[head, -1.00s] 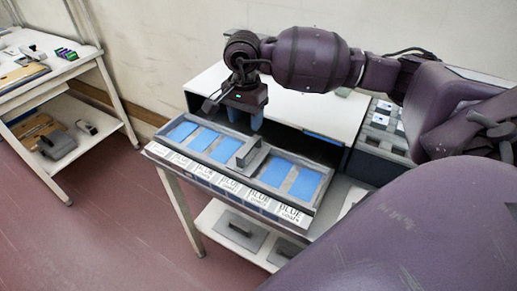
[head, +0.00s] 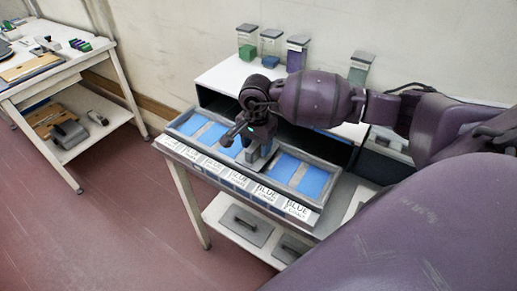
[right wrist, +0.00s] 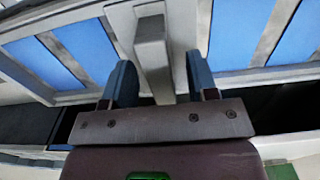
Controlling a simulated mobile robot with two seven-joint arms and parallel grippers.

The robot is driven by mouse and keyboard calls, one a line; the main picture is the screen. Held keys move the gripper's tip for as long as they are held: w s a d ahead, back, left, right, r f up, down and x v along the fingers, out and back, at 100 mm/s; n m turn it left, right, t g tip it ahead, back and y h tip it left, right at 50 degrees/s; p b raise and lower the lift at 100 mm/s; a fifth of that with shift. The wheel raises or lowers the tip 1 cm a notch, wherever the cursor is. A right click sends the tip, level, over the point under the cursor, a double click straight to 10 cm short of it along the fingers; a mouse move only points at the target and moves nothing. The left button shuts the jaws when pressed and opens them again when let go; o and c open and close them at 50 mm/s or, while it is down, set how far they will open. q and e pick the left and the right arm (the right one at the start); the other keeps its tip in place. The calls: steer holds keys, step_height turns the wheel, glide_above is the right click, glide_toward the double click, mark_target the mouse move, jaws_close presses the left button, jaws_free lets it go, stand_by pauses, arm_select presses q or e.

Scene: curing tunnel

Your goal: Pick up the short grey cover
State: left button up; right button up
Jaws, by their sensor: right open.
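The short grey cover (head: 262,163) lies across the middle of a grey tray (head: 318,203) with blue-filled slots. Its raised bar handle shows in the right wrist view (right wrist: 152,50). My right gripper (head: 252,152) is directly over the cover in the head view and hides part of it. In the right wrist view my right gripper (right wrist: 161,82) is open, with its two blue fingers on either side of the handle's near end. Gaps show between fingers and handle, and I see no grip. My left gripper is not in view.
White "BLUE" labels (head: 237,176) line the tray's front. Behind it stands a white raised shelf (head: 222,78) with several lidded jars (head: 297,52). Grey handled plates (head: 246,225) lie on the lower shelf. Another bench (head: 95,75) stands left across open floor.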

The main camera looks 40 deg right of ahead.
steer(key=shift+f, duration=0.15)
steer(key=c, duration=0.4)
jaws_close()
